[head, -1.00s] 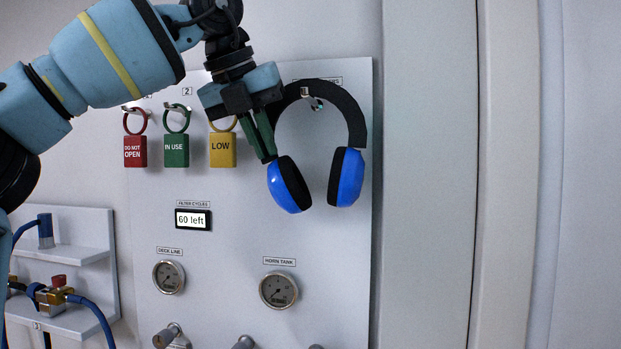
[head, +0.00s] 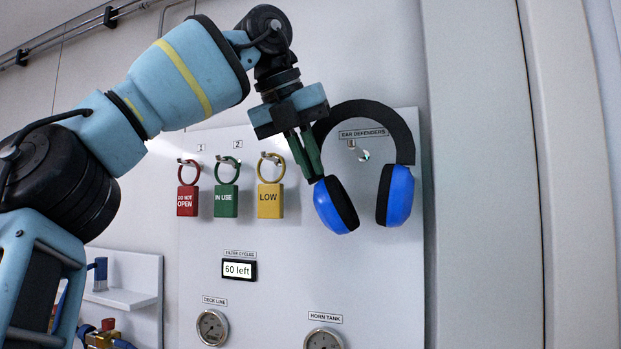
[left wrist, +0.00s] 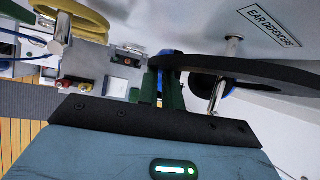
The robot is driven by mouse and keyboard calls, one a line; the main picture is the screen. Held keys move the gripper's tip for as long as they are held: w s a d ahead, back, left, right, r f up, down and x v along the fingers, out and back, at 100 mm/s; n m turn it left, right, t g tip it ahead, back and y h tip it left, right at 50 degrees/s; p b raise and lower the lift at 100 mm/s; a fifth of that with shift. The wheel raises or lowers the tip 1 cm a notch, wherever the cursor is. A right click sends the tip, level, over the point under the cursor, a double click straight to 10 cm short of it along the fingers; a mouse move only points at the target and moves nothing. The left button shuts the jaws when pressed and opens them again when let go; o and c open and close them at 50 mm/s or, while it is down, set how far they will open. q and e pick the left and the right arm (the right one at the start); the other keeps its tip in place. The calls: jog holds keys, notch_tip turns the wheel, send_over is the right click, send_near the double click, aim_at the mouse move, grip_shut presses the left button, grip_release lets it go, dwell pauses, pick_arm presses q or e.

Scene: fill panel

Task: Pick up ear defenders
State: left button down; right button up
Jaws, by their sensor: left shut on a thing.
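The ear defenders (head: 406,130) have a black headband and blue cups with dark pads. My left gripper (head: 311,172) is shut on the left side of the headband, just above the left cup, and holds them upright. In the head view the headband arches above its metal hook (head: 360,152), with the hook showing in the open space below the band. In the left wrist view the dark headband (left wrist: 262,70) runs right from the green fingers (left wrist: 163,92), close by the hook (left wrist: 232,46). My right gripper is not in view.
Red (head: 188,201), green (head: 226,201) and yellow (head: 270,201) tags hang from hooks on the panel (head: 290,260), left of the gripper. A counter display (head: 239,269) and gauges (head: 212,327) sit below. A shelf (head: 130,299) is at the lower left. The wall at the right is bare.

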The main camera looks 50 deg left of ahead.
pick_arm(q)
jog(key=s+d+r, duration=0.1)
jog(key=s+d, duration=0.3)
jog(key=s, duration=0.4)
jog(key=s+d+r, duration=0.1)
jog(key=s+d, duration=0.4)
jog(key=s, duration=0.4)
jog(key=shift+d+b, duration=0.2)
jog(key=shift+b, duration=0.25)
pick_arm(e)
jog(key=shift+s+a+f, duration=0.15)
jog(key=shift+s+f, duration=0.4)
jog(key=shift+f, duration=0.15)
pick_arm(q)
jog(key=shift+s, duration=0.1)
